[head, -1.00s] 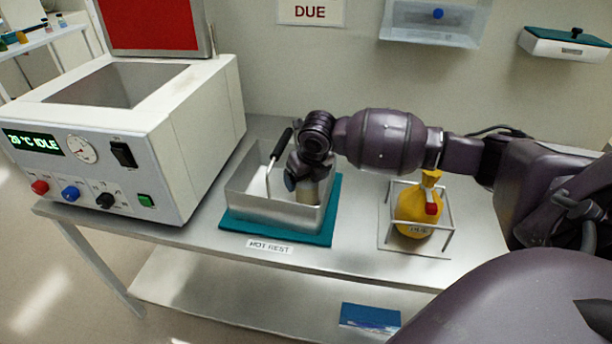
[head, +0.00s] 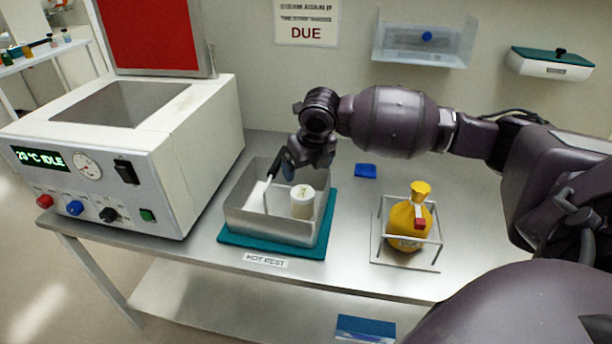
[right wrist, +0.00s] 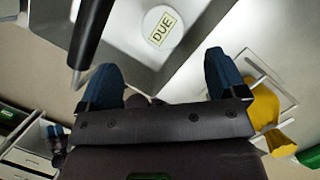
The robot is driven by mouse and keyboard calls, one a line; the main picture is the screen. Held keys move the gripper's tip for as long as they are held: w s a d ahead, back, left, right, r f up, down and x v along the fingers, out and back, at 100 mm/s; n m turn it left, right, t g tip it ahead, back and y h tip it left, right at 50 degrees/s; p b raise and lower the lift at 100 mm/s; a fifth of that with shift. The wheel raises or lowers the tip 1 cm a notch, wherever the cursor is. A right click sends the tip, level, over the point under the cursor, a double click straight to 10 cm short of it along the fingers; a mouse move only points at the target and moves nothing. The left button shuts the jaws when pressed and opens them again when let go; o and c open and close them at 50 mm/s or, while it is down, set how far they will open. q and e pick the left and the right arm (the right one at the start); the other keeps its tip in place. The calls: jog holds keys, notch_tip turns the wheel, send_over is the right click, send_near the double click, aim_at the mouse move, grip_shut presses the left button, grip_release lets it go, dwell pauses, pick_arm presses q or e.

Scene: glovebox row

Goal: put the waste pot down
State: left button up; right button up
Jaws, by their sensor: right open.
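The white pot (head: 303,201), which I take to be the waste pot, stands upright in the metal tray (head: 268,232). In the right wrist view its lid (right wrist: 162,27) carries a yellow label reading DUE. My right gripper (head: 296,160) is above and behind the pot, apart from it. Its blue fingers (right wrist: 163,80) are wide open with nothing between them. The black handle (head: 276,163) on a metal rod leans in the tray beside the gripper and crosses the left of the right wrist view (right wrist: 90,30). My left gripper is not in view.
The tray sits on a teal mat (head: 315,249) by a HOT REST label. A yellow container (head: 408,222) stands in a wire frame at right. A white heater box (head: 180,150) reading 20 °C IDLE is at left. A small blue block (head: 365,170) lies behind on the bench.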

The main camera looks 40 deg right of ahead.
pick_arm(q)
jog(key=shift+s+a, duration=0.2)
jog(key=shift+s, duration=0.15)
pick_arm(e)
jog(key=shift+v, duration=1.15)
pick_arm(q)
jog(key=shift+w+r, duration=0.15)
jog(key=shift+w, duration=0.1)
